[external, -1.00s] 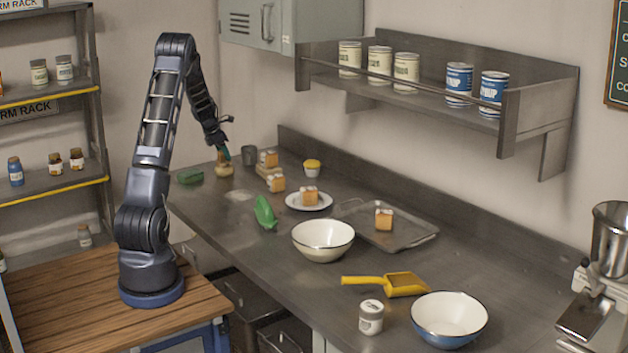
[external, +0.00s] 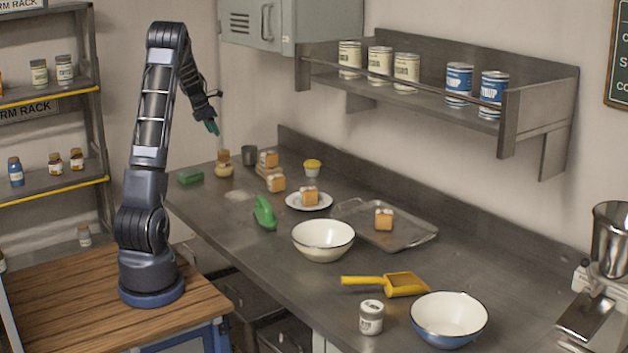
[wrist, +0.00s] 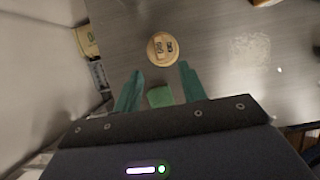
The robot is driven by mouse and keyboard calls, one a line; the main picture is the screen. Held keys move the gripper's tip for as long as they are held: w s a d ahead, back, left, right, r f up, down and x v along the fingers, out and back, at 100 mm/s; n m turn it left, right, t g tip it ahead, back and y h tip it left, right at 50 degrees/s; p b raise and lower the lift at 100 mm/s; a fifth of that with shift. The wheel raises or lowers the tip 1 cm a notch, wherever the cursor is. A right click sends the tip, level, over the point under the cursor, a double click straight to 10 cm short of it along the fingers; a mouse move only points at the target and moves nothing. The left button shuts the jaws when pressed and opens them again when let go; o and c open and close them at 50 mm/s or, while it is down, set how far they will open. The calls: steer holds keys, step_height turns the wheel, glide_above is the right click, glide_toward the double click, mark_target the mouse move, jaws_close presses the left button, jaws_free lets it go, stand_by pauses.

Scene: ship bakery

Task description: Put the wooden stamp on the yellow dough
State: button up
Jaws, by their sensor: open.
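The wooden stamp (external: 222,157) stands on top of the round yellow dough (external: 224,171) at the far left end of the steel counter. In the wrist view the stamp (wrist: 163,46) appears from above, inside the outline of the pale yellow dough (wrist: 153,55). The stamp looks upright. My gripper (external: 212,127) hangs in the air above the stamp, apart from it.
A green block (external: 190,177) lies left of the dough. A green scoop-like item (external: 264,212) and a white bowl (external: 323,240) are nearer.

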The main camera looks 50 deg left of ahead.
steer(key=shift+s+r, duration=0.15)
steer(key=shift+r, duration=0.1)
steer(key=s+d+r+m, duration=0.1)
steer(key=d+r+m, duration=0.35)
steer(key=d, duration=0.65)
steer(key=s+d+r+m+h, duration=0.15)
steer(key=d+r+m, duration=0.35)
steer(key=d, duration=0.6)
steer(key=s+d+r+m+y, duration=0.15)
steer(key=d+r+m, duration=0.25)
steer(key=d+m, duration=0.5)
steer(key=s+d+f+m, duration=0.2)
steer(key=s+d+m, duration=1.5)
steer(key=s+d, duration=0.6)
steer(key=shift+s+d, duration=0.2)
steer(key=shift+d, duration=0.3)
